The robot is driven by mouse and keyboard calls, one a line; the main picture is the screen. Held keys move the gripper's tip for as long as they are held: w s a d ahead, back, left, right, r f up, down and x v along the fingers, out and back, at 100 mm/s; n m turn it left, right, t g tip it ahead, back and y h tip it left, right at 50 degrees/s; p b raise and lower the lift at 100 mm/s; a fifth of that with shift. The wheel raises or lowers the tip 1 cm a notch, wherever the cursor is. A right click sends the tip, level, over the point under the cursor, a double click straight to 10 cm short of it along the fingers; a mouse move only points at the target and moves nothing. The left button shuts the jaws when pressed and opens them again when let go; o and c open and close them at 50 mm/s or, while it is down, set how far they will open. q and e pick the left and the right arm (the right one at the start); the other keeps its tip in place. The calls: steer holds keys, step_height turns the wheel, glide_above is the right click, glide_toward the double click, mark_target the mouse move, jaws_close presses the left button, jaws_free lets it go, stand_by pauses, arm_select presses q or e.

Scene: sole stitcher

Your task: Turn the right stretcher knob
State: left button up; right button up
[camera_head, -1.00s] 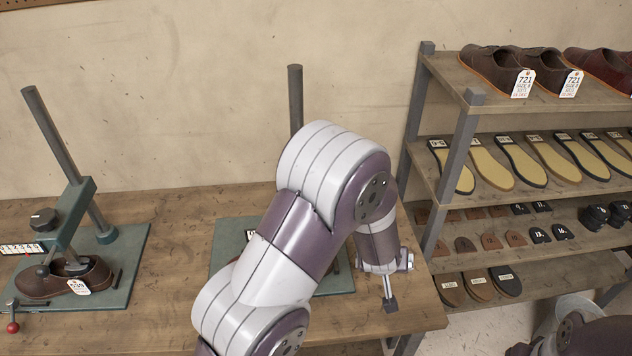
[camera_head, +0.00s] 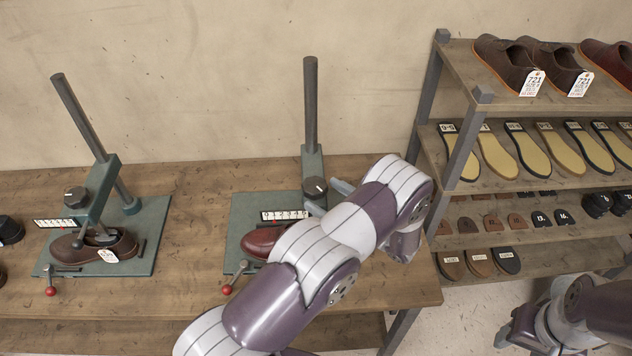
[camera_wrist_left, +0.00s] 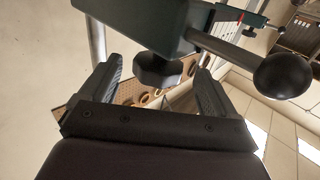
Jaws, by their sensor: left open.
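The right stretcher (camera_head: 311,160) stands on a green base plate on the bench, with a brown-red shoe (camera_head: 262,241) on it. Its dark knob (camera_head: 315,187) has a white mark and sits on the front of the green head. My left gripper (camera_head: 330,197) is open at the knob, coming in from the right, partly hidden behind my own arm. In the left wrist view the knob (camera_wrist_left: 157,72) lies between the two spread fingers, near their tips, with gaps visible on both sides. My right gripper does not show; only parts of my right arm are at lower right.
A similar left stretcher (camera_head: 104,190) with a brown shoe stands at left. A red-ended lever (camera_head: 227,289) juts from the right stretcher's front. A dark ball on a rod (camera_wrist_left: 283,75) is close to the right finger. A shelf rack (camera_head: 465,150) stands at right.

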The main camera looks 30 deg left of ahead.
mark_target(316, 190)
arm_select(q)
steer(key=a, duration=0.3)
steer(key=shift+w+r+p, duration=0.1)
steer(key=shift+w+p, duration=0.2)
steer(key=shift+p, duration=0.1)
steer(key=shift+w+a, duration=0.15)
steer(key=shift+a, duration=0.15)
steer(key=c, duration=1)
steer(key=shift+o, duration=0.2)
